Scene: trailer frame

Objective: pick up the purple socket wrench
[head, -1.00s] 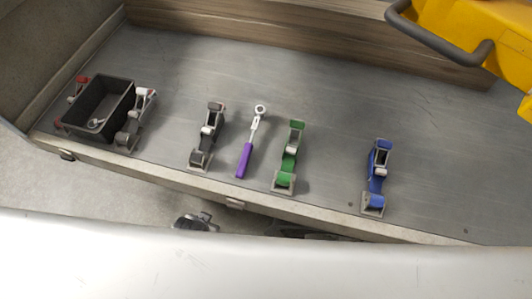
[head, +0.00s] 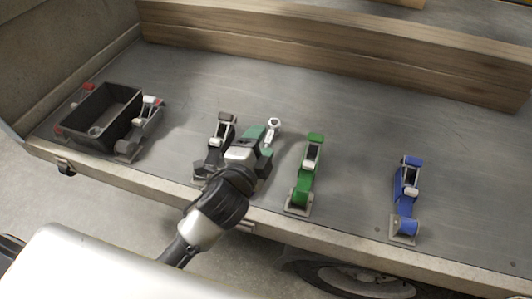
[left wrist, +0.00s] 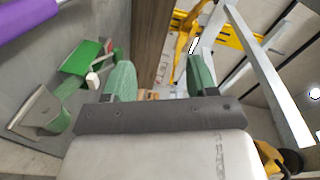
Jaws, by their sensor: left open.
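The purple socket wrench (head: 273,125) lies on the metal trailer bed. In the head view only its silver ratchet head and part of its shaft show; my left gripper hides its handle. Its purple handle (left wrist: 22,14) shows at the top left corner of the left wrist view, outside the finger gap. My left gripper (head: 262,143) is over the wrench area, between the black and green clamps. In the left wrist view its two green fingers (left wrist: 160,76) are spread apart with nothing between them. My right gripper is not in view.
A black clamp (head: 223,130) is close left of the gripper. A green clamp (head: 307,175) is to the right, a blue clamp (head: 406,190) farther right. A dark bin (head: 105,112) stands at the left. Wooden boards (head: 340,50) run along the back. The bed behind the clamps is clear.

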